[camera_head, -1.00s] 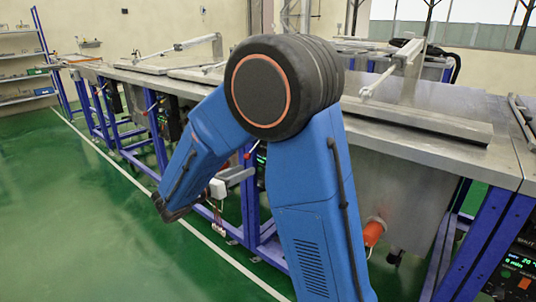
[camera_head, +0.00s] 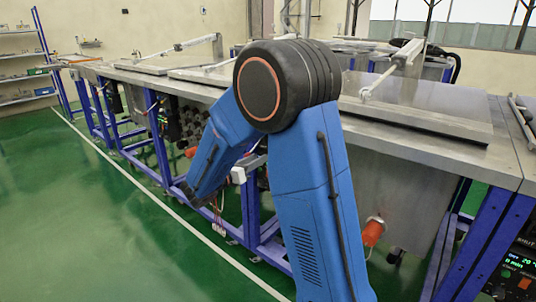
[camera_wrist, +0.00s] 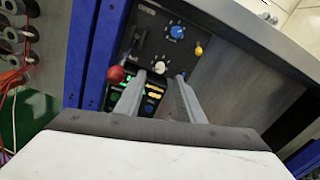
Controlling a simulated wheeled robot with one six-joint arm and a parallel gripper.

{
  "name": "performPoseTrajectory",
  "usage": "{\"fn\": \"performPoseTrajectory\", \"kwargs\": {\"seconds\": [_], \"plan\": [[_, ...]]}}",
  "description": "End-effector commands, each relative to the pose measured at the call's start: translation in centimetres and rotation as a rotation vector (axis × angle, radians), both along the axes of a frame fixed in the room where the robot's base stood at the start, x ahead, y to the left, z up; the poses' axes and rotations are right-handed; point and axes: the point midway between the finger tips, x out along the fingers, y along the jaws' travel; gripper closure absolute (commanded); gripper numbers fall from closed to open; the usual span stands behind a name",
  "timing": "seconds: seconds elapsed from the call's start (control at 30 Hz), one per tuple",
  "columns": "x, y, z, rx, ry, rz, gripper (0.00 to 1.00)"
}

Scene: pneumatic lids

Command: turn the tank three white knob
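In the wrist view, a small white knob (camera_wrist: 160,67) is on a dark control panel (camera_wrist: 148,45), below a larger blue knob (camera_wrist: 176,31). My gripper (camera_wrist: 160,77) is open and points at the panel. The white knob shows between its two fingertips, slightly beyond them. Contact cannot be told. The fingers partly cover the lit buttons (camera_wrist: 149,105) below the knob. No readable label shows which tank this panel serves. In the head view my arm hides this panel, and my gripper's fingers cannot be made out.
A blue post (camera_wrist: 82,50) stands to the left. Metal tank lids (camera_head: 418,120) lie above. Green floor (camera_head: 80,220) is open at left.

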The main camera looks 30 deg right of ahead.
Motion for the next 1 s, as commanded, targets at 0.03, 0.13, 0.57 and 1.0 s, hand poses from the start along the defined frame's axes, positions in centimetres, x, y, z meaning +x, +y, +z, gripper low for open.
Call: {"fn": "performPoseTrajectory", "kwargs": {"seconds": [0.03,0.13,0.57,1.0], "plan": [[0.2,-0.9,0.0,-0.001,0.0,-0.003,0.65],[0.8,-2.3,0.0,0.0,0.0,-0.003,0.65],[2.3,-6.4,0.1,-0.001,-0.001,-0.001,0.65],[2.4,-6.6,0.0,0.0,0.0,0.0,0.89]]}}
